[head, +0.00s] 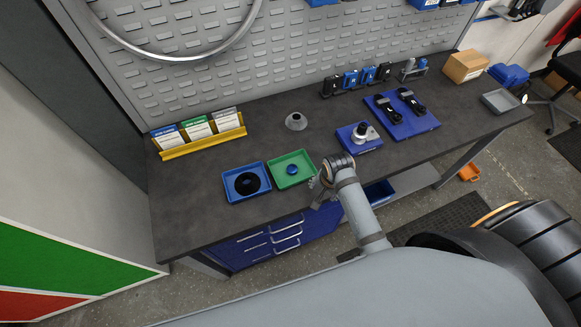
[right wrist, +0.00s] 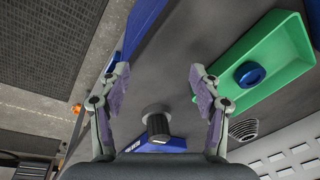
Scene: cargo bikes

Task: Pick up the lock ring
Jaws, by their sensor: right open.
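A small blue ring (head: 292,169) lies in a green tray (head: 311,172) on the dark workbench. The ring also shows in the right wrist view (right wrist: 249,74), inside the green tray (right wrist: 300,62). A larger black ring-like part (head: 247,183) lies in the blue tray (head: 229,191) to its left; I cannot tell for certain which is the lock ring. My right gripper (head: 314,184) is just right of the green tray near the bench's front edge. In the right wrist view it (right wrist: 158,82) is open and empty, with the green tray outside its fingers. My left gripper is not in view.
A blue block with a metal post (head: 362,131) stands behind and right of my right gripper. A grey cone (head: 296,122) stands behind the green tray. A blue board (head: 413,124) with black parts lies right.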

